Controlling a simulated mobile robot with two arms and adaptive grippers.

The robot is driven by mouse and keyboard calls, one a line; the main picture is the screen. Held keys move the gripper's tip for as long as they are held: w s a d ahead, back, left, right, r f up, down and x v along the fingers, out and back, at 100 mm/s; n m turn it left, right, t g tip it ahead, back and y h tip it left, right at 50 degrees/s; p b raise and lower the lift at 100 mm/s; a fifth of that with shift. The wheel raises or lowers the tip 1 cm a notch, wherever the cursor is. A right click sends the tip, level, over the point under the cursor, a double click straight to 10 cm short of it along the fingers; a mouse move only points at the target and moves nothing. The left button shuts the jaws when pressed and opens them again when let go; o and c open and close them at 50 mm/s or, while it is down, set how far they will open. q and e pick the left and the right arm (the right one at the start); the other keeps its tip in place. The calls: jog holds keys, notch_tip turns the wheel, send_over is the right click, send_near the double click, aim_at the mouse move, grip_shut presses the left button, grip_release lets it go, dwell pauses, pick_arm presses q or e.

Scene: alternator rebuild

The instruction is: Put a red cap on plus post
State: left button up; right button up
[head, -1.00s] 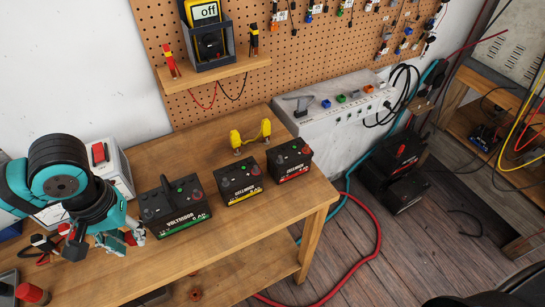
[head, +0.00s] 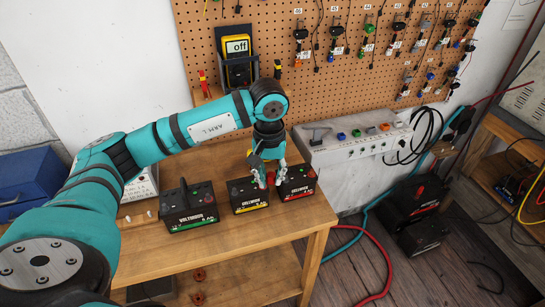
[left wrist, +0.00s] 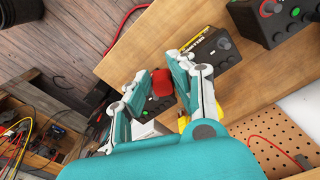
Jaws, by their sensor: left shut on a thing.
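My left gripper (head: 268,182) reaches down over the right end of the battery row, at the red-labelled battery (head: 298,190). In the left wrist view its fingers (left wrist: 163,82) are shut on a red cap (left wrist: 161,83), with the dark battery (left wrist: 158,126) behind it. I cannot tell whether the cap touches a post or is clear of it. The yellow-labelled battery (head: 248,196) stands just left of the gripper, and the green-labelled battery (head: 188,208) further left. The plus marks are too small to read. My right gripper is not in view.
The wooden bench (head: 215,250) is clear in front of the batteries. A grey panel box (head: 350,150) stands to the right and a pegboard (head: 320,80) rises behind. A yellow meter reading "off" (head: 237,47) stands at the back. A blue case (head: 30,182) is at the left.

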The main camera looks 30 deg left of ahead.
aim_at(263, 189)
pick_arm(q)
jog(key=shift+n, duration=0.8)
jog(key=w+a, duration=0.1)
jog(key=a, duration=0.2)
jog(key=w+a, duration=0.1)
jog(key=shift+w+a+f, duration=0.15)
jog(key=shift+w+f, duration=0.15)
jog(key=shift+f, duration=0.4)
notch_tip(263, 189, down, 2)
jog(key=shift+f+b, duration=0.25)
jog(key=shift+b, duration=0.4)
jog(key=shift+f, duration=0.4)
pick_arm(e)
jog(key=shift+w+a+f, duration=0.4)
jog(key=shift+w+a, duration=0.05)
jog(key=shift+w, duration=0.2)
pick_arm(q)
jog(key=shift+b, duration=0.4)
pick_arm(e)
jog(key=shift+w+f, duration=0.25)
pick_arm(q)
jog(key=shift+f+b, duration=1.05)
jog(key=shift+f, duration=0.1)
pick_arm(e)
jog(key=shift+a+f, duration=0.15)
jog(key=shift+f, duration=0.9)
